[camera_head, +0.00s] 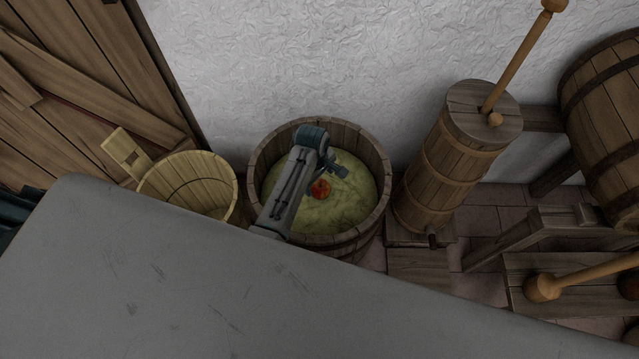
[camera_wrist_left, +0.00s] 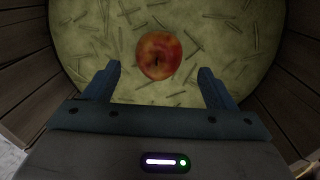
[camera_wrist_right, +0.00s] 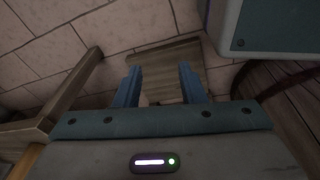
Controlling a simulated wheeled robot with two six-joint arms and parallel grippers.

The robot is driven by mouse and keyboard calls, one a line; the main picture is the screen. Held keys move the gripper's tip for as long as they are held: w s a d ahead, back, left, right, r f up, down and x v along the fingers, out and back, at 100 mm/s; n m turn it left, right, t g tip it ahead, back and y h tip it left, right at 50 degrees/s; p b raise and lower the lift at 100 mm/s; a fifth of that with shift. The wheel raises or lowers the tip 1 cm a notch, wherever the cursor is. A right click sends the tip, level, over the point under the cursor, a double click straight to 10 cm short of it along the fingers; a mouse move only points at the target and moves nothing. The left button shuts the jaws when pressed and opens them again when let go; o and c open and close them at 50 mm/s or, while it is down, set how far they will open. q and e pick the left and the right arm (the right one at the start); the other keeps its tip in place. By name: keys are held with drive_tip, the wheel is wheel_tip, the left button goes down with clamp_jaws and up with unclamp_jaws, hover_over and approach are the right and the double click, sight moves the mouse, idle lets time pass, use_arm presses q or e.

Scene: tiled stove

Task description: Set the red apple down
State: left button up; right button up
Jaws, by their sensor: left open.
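The red apple (camera_head: 320,188), red with yellow patches, lies on the pale green shredded contents of a round wooden tub (camera_head: 375,160). My left gripper (camera_head: 336,168) is open over the inside of the tub. In the left wrist view the apple (camera_wrist_left: 160,55) shows at the level of the open fingertips (camera_wrist_left: 159,70), with a clear gap on each side and no finger touching it. My right gripper (camera_wrist_right: 159,80) shows only in its own wrist view, its fingers apart and empty above wood and floor tiles.
A pale wooden bucket (camera_head: 190,183) stands left of the tub. A tall wooden churn (camera_head: 450,170) with a stick stands to the right. A barrel (camera_head: 605,110) lies on a stand further right. A white wall (camera_head: 330,60) is behind the tub.

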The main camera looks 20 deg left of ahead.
sight(317, 187)
use_arm(q)
wheel_tip(317, 187, up, 6)
drive_tip(key=shift+s+a+r, duration=0.15)
drive_tip(key=shift+a+r, duration=0.1)
use_arm(e)
drive_tip(key=shift+s+d+f, duration=0.1)
drive_tip(key=shift+s+f, duration=0.6)
drive_tip(key=shift+f, duration=0.05)
